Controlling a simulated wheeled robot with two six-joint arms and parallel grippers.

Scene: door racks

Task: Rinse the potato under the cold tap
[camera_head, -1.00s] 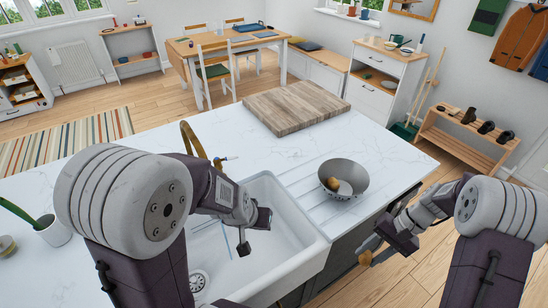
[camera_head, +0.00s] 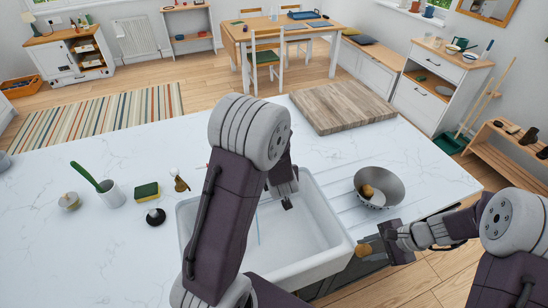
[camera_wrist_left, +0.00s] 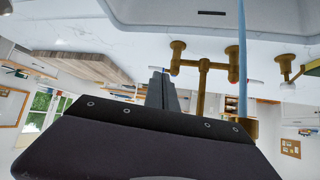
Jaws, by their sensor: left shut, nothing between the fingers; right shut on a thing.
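A brown, potato-like lump (camera_head: 363,250) is at the tip of my right gripper (camera_head: 376,247), which is shut on it by the sink's right front edge. My left gripper (camera_head: 286,203) is shut and empty over the white sink (camera_head: 308,252). Its shut fingers (camera_wrist_left: 160,82) also show in the left wrist view, beside the brass tap (camera_wrist_left: 203,88). A thin blue stream of water (camera_head: 257,226) falls into the sink; it also shows in the left wrist view (camera_wrist_left: 242,60). My left arm hides most of the tap in the head view.
A grey metal bowl (camera_head: 394,181) with a brown lump (camera_head: 367,191) in it stands on the drainer right of the sink. A wooden board (camera_head: 343,108) lies behind. A sponge (camera_head: 147,191), brush pot (camera_head: 112,195) and black stopper (camera_head: 155,216) stand left of the sink.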

